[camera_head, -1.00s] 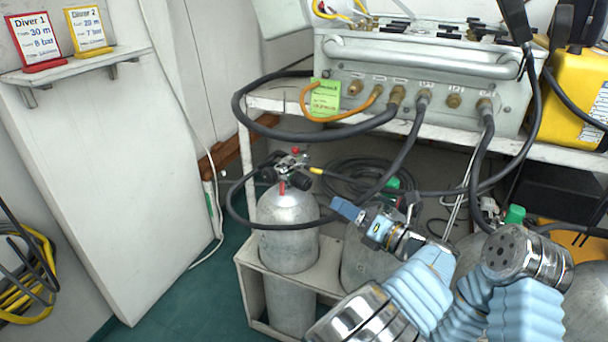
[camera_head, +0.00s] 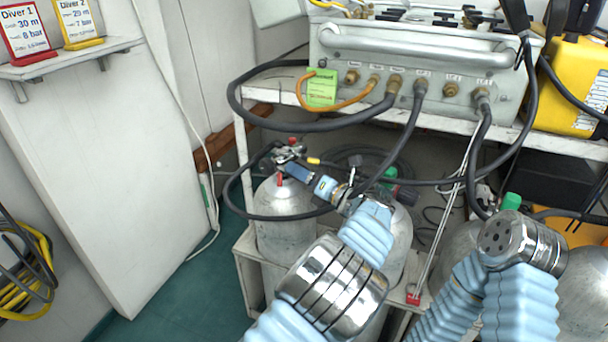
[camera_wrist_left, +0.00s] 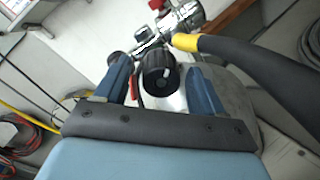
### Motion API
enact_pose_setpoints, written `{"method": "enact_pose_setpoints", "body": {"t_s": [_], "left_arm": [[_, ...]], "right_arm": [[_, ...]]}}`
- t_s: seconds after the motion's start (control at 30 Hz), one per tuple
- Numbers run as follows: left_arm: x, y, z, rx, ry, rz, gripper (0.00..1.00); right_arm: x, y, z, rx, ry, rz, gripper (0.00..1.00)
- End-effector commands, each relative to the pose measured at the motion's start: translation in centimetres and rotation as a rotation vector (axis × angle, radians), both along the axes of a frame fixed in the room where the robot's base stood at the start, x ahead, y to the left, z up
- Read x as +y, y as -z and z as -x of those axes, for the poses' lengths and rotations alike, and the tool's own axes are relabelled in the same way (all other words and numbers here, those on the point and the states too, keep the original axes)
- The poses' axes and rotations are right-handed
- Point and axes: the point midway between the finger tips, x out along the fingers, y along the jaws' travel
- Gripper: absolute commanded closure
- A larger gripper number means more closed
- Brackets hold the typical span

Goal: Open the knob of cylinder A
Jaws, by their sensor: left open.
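The grey cylinder (camera_head: 284,208) at the left of the rack carries a chrome valve (camera_head: 288,152) with a red part on top. I see no letter on it. My left gripper (camera_head: 297,171) is open and reaches this valve from the right. In the left wrist view, a round black knob (camera_wrist_left: 158,77) lies between the two blue fingers of my left gripper (camera_wrist_left: 160,70), with a gap at each side. The chrome valve body (camera_wrist_left: 160,32) is beyond it. In the head view, the gripper hides this knob. My right gripper is out of view.
A black hose (camera_head: 232,190) loops around the valve, and its yellow-banded end (camera_wrist_left: 186,42) joins it close to the fingers. The grey air panel (camera_head: 415,65) stands on a white shelf (camera_head: 262,92) above. More cylinders (camera_head: 398,235) stand to the right.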

Motion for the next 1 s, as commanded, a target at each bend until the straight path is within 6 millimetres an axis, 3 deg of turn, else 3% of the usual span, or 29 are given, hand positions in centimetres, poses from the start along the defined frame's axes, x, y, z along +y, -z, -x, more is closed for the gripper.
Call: {"method": "enact_pose_setpoints", "body": {"t_s": [0.27,0.63,1.0], "left_arm": [[0.07,0.00,-0.08,0.000,0.001,-0.001,0.33],[0.06,0.00,-0.07,0.000,0.001,-0.001,0.87],[0.03,0.06,-0.07,-0.056,0.001,0.044,0.87]], "right_arm": [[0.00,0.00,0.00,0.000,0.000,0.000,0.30],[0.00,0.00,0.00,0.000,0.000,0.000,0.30],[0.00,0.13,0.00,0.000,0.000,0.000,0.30]]}}
